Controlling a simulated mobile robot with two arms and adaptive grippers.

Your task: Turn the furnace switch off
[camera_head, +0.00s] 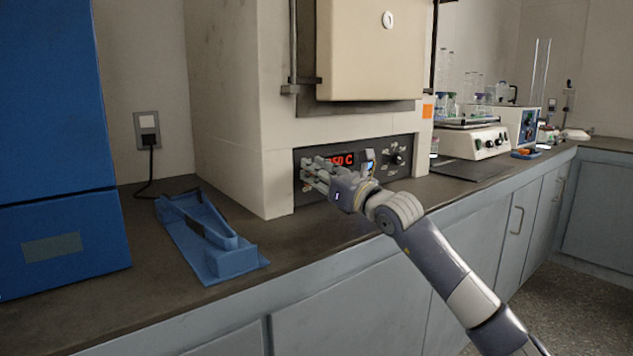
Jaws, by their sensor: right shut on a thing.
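The furnace (232,120) is a large cream box on the dark counter, with its door (365,50) closed. Its dark control panel (377,153) is low on the front, with a red lit display (342,160) that partly shows "50 C" and a round dial (398,159) at the right. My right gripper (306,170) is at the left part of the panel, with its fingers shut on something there. The gripper covers that spot, so the furnace switch is hidden and its position cannot be told. My left gripper is not in view.
A blue holder (210,240) lies on the counter left of the furnace, beside a large blue cabinet (60,150). A shaker (472,140) with glassware stands to the right. The counter strip in front of the furnace is clear.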

